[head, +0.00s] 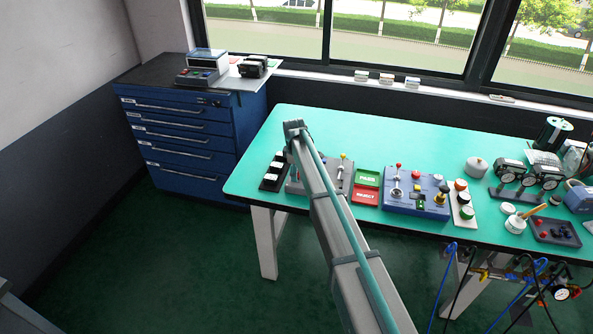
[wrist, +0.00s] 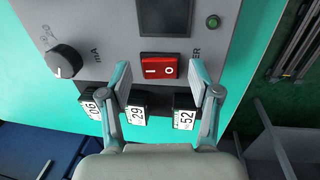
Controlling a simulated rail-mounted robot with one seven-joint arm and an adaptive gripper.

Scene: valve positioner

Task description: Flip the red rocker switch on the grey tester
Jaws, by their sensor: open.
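The grey tester (wrist: 110,25) fills the upper middle of the wrist view. Its red rocker switch (wrist: 159,67), marked I and O, sits near the panel's lower edge. I cannot tell which side is pressed in. My gripper (wrist: 160,72) is open, with its two fingers on either side of the switch in the picture and nothing between them. I cannot tell how far the fingertips are above the panel. In the head view my arm reaches over the left part of the bench and hides the gripper and the switch.
The tester also carries a black knob (wrist: 63,61), a dark display (wrist: 164,17) and a green button (wrist: 212,21). Black blocks with number tags (wrist: 137,112) stand beside it. Red and green trays (head: 367,179) and a blue control box (head: 416,194) lie right of my arm.

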